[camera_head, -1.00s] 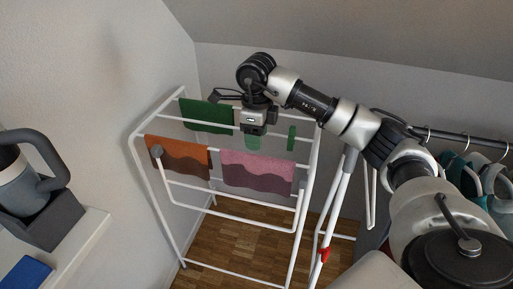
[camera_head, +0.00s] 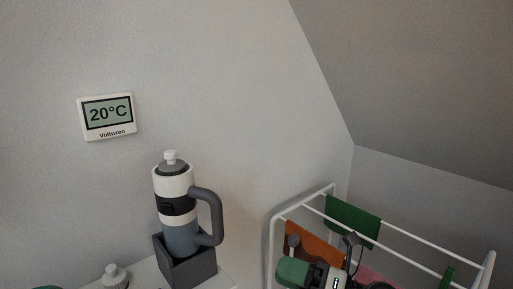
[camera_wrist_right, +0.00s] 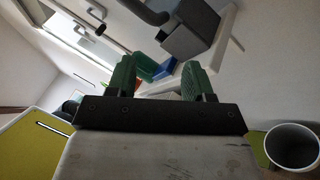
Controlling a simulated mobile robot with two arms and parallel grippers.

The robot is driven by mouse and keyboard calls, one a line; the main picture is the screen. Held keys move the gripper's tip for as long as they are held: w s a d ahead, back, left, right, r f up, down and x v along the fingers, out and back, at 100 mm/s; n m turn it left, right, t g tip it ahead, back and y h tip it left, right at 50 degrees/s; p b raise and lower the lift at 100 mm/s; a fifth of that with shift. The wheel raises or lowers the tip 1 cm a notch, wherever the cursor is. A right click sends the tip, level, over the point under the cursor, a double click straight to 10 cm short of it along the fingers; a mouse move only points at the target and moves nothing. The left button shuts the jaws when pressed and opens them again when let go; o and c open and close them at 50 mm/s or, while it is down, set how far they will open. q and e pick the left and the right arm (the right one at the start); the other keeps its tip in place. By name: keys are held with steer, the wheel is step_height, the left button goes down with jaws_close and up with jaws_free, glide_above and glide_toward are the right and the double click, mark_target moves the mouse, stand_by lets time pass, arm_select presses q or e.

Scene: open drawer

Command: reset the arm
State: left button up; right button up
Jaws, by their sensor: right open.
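My right gripper (camera_head: 292,271) shows at the bottom edge of the head view, in front of the drying rack (camera_head: 275,235). Its green fingers also show in the right wrist view (camera_wrist_right: 160,78), spread apart with nothing between them. The rest of the right arm is mostly out of the head view. My left gripper is not in view.
The rack carries a green cloth (camera_head: 352,218) and an orange cloth (camera_head: 312,243). To the left, a bottle with a big handle (camera_head: 176,182) stands in a grey holder (camera_head: 190,268) on a white shelf. A white cup (camera_wrist_right: 292,146) shows in the wrist view.

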steer(key=d+f+m+t+h, duration=0.2)
steer(key=d+m+t+h, duration=0.2)
steer(key=m+t+h, duration=0.55)
steer(key=d+f+m+t+h, duration=0.2)
steer(key=d+m+t+h, duration=0.25)
steer(key=m, duration=0.95)
steer(key=s+d+f+m+g+h, duration=0.3)
steer(key=f+m+g, duration=0.1)
steer(key=f, duration=0.2)
steer(key=s+d+f+m+g+h, duration=0.3)
steer(key=f+m, duration=0.2)
steer(key=s+f+m+g+y, duration=0.1)
steer(key=s+f+m+g, duration=0.1)
steer(key=s+f+g, duration=0.5)
steer(key=s+f+m+g, duration=0.2)
steer(key=s+g, duration=0.1)
steer(key=s, duration=0.7)
step_height(320, 180, down, 25)
steer(key=s+g+p, duration=0.1)
steer(key=s+p, duration=0.1)
steer(key=p, duration=0.2)
steer(key=s+d+f+g+p, duration=0.1)
steer(key=s+d+f+p, duration=0.1)
steer(key=s+f, duration=0.9)
steer(key=s+d+n, duration=0.1)
steer(key=s, duration=0.3)
steer(key=shift+f+g, duration=0.3)
